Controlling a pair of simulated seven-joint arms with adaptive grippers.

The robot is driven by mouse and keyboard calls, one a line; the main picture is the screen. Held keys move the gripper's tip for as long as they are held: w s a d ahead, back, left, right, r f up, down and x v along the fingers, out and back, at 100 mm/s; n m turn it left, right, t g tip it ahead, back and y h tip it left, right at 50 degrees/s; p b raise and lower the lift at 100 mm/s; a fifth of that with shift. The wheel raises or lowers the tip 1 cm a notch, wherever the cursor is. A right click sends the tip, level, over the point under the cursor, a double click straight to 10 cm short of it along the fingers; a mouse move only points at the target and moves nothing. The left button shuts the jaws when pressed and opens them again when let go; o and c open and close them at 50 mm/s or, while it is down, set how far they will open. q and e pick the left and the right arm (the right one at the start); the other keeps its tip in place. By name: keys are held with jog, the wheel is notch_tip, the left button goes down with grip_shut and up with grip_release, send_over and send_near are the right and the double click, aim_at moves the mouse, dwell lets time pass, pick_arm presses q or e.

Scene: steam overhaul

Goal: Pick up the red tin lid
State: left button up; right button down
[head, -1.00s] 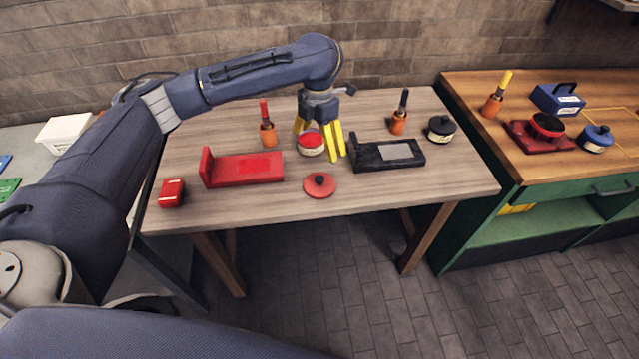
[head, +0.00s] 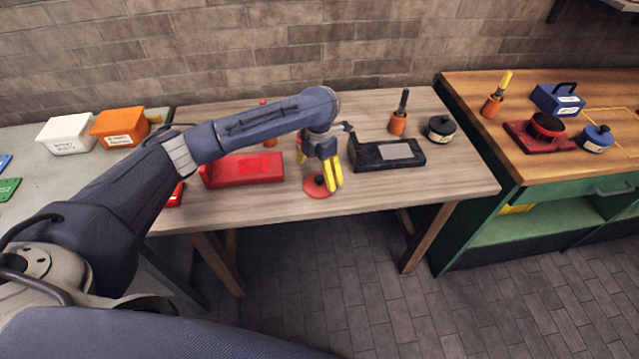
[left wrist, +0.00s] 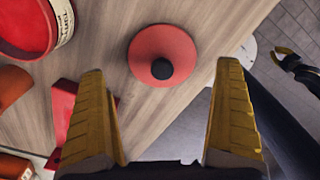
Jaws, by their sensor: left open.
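The red tin lid (head: 318,188) lies flat on the wooden table near its front edge, with a black knob on top. My left gripper (head: 333,176) is over it, its yellow fingers partly hiding the lid in the head view. In the left wrist view the lid (left wrist: 163,54) is whole, beyond the fingertips and between their lines, its black knob facing me. The left gripper (left wrist: 160,75) is open with nothing between its fingers. The red tin (left wrist: 25,25) shows at the upper left of the left wrist view.
A red holder (head: 243,170) stands left of the lid and a black holder (head: 388,154) to its right. A black-lidded tin (head: 441,129) and an orange pot with a brush (head: 399,118) are farther right. The table's front right is clear.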

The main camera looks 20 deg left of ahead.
aim_at(319, 178)
pick_arm(q)
jog(key=shift+s+d+f, duration=0.1)
jog(key=shift+f, duration=2.1)
jog(key=c, duration=1.2)
